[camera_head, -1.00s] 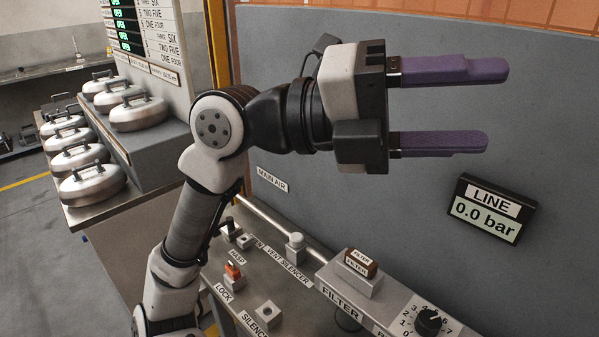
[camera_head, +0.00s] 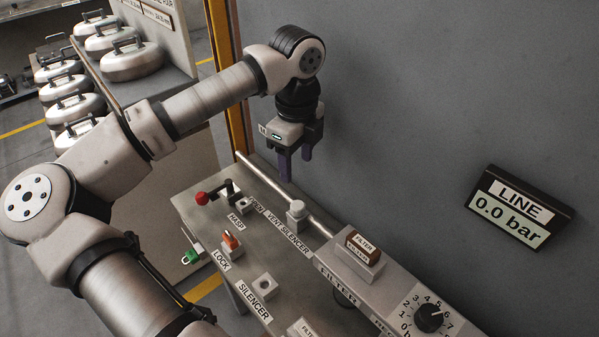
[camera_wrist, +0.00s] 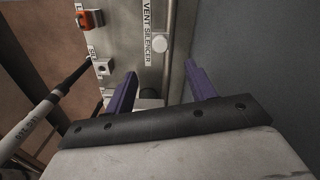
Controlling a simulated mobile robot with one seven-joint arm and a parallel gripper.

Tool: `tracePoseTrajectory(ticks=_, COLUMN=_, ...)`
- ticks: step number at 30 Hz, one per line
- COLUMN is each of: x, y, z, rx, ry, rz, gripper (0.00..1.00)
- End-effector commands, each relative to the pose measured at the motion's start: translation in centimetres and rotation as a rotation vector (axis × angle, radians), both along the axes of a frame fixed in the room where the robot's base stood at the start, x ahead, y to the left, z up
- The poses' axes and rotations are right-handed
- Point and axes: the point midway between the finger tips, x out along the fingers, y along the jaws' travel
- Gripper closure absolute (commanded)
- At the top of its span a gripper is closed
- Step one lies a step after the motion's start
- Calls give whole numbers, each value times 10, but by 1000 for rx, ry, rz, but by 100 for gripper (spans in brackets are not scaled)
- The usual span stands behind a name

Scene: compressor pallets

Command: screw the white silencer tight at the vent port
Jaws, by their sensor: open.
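The white silencer (camera_head: 297,208) stands upright on a grey block along the pipe, beside the VENT SILENCER label (camera_head: 287,235). Whether it is tight cannot be told. My gripper (camera_head: 296,165) is open and empty, with its purple fingers pointing down. In the head view it shows above and behind the silencer, apart from it. The wrist view shows both fingers (camera_wrist: 160,78) spread apart over the panel, with the VENT SILENCER label (camera_wrist: 148,35) beyond them. A block with an empty hole (camera_head: 264,284) sits by the SILENCER label.
The line display (camera_head: 518,207) reads 0.0 bar. The grey wall (camera_head: 430,100) rises close behind my gripper.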

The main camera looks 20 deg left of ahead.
Motion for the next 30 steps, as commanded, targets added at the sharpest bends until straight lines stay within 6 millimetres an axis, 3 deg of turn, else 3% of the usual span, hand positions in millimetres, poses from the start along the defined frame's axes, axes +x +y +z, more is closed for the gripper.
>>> tracePoseTrajectory(ticks=18, x=0, y=-2, z=-108, rx=-9, ry=0, rz=-6, gripper=45)
tracePoseTrajectory(ticks=24, x=0, y=-2, z=-125, rx=-7, ry=-1, rz=-6, gripper=45)
tracePoseTrajectory(ticks=30, x=0, y=-2, z=-128, rx=-6, ry=-2, rz=-7, gripper=45)
